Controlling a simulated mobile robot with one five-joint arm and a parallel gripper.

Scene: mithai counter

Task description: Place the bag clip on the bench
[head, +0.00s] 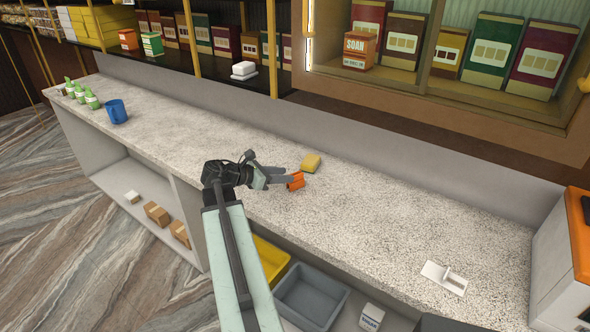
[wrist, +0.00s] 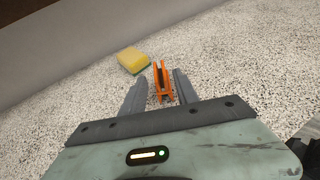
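The orange bag clip (head: 296,181) is at the bench, near the middle of its speckled top (head: 370,220). In the wrist view the clip (wrist: 161,80) stands upright between my two fingertips. My gripper (head: 281,178) reaches over the bench from the front, with its fingers pointing at the clip. In the wrist view the fingers (wrist: 160,90) are apart, with narrow gaps beside the clip, so the gripper looks open around it. I cannot tell for certain whether the clip's underside touches the bench top.
A yellow sponge (head: 311,162) lies just behind the clip; it also shows in the wrist view (wrist: 132,61). A blue mug (head: 116,111) and green bottles (head: 82,95) stand far left. Bench between is clear.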

